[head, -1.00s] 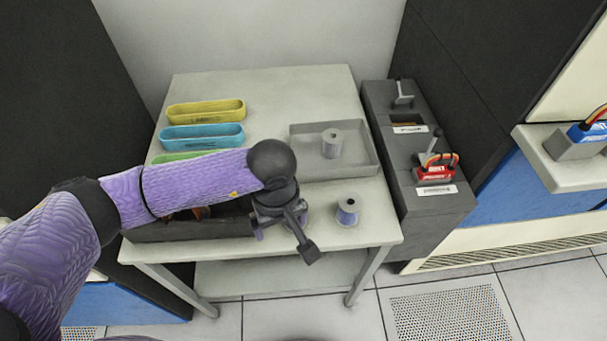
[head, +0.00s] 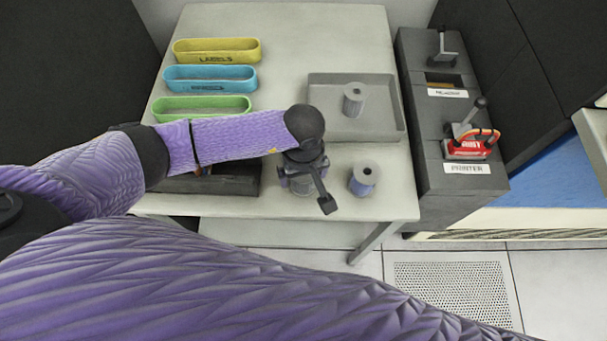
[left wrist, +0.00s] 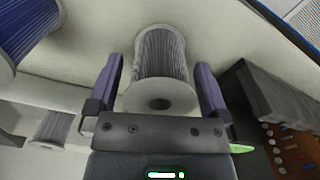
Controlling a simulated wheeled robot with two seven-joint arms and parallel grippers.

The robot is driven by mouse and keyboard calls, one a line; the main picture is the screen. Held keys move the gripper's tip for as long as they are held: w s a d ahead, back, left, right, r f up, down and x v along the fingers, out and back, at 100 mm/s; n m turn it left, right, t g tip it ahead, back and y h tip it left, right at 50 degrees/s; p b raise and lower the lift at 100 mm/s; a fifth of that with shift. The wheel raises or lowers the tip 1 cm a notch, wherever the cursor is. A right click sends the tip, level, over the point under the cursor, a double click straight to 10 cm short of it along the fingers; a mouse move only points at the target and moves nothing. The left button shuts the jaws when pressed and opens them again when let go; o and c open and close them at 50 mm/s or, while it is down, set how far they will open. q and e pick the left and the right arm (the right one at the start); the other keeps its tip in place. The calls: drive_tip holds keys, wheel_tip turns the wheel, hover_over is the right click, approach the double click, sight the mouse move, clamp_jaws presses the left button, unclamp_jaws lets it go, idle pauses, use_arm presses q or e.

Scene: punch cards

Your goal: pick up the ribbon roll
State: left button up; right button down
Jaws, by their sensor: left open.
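A ribbon roll with grey winding (left wrist: 160,55) stands between the two open fingers of my left gripper (left wrist: 158,82) in the left wrist view. No clear contact shows. In the head view my left gripper (head: 304,186) is over the front of the table and mostly hides that roll. A roll with blue winding (head: 362,181) stands just to its right; it also shows at the upper left of the left wrist view (left wrist: 28,28). Another grey roll (head: 354,99) stands in the grey tray (head: 392,124). My right gripper is out of view.
Yellow (head: 216,57), blue (head: 210,86) and green (head: 202,113) labelled bins line the table's left side. A dark box (head: 215,184) lies partly under my left arm. A dark cabinet with a red device (head: 466,149) adjoins the table's right side. The table's front edge is near.

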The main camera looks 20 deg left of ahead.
use_arm(q)
drive_tip(key=shift+r, duration=0.1)
drive_tip(key=c, duration=1.3)
